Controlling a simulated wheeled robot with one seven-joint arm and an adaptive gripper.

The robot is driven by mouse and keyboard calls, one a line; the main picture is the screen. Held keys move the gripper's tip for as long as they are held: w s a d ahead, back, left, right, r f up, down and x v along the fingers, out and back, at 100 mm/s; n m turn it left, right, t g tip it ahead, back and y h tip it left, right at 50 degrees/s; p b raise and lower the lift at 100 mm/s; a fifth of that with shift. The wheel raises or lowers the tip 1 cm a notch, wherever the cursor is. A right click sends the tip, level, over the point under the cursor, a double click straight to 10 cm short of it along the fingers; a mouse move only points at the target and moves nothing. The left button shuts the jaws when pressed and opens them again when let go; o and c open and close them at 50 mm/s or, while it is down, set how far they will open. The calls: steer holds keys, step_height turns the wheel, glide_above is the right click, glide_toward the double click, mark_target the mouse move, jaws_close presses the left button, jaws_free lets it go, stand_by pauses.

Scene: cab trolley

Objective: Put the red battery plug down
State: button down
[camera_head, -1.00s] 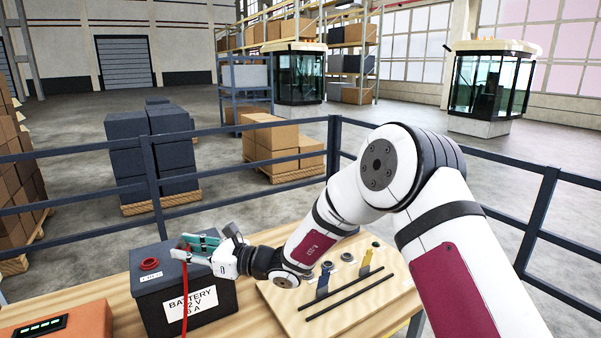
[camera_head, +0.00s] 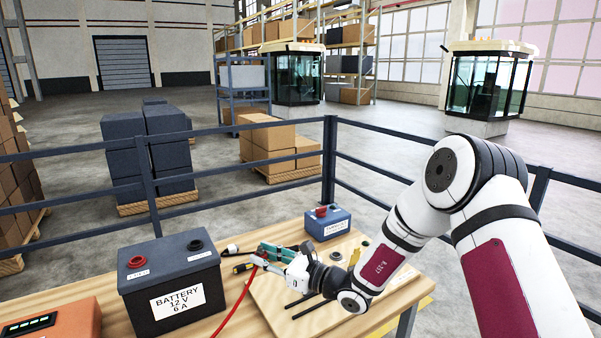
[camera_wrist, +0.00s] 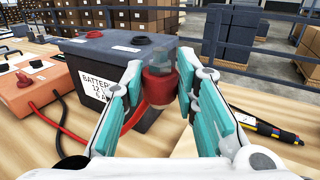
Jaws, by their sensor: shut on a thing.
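My gripper (camera_head: 268,255) is shut on the red battery plug (camera_wrist: 158,88), which shows between the teal fingers in the wrist view. In the head view the plug is small and mostly hidden by the fingers. A red cable (camera_head: 236,310) hangs from it to the lower left. The plug is held to the right of the dark battery (camera_head: 172,290), apart from it. The battery's red terminal (camera_head: 137,262) and black terminal (camera_head: 195,245) are both uncovered. The battery also shows behind the plug in the wrist view (camera_wrist: 110,60).
An orange charger (camera_head: 70,322) stands at the left. A blue box with a red top (camera_head: 327,224) stands behind my gripper. A wooden board (camera_head: 275,312) with black rods lies at right. A yellow-and-black tool (camera_wrist: 265,126) lies on the table (camera_head: 225,262).

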steer(key=s+d+f+m+t+h, duration=0.1)
steer(key=d+f+m+t+h, duration=0.1)
steer(key=d, duration=0.7)
steer(key=s+d+f+m+t+h, duration=0.1)
steer(key=d+f+m+t+h, duration=0.1)
steer(key=d, duration=0.7)
steer(key=s+d+f+m+t+h, duration=0.1)
steer(key=d+f+m+t+h, duration=0.1)
steer(key=d, duration=0.7)
steer(key=shift+s+d+t+h, duration=0.25)
steer(key=shift+d+t+h, duration=0.1)
steer(key=shift+h, duration=0.15)
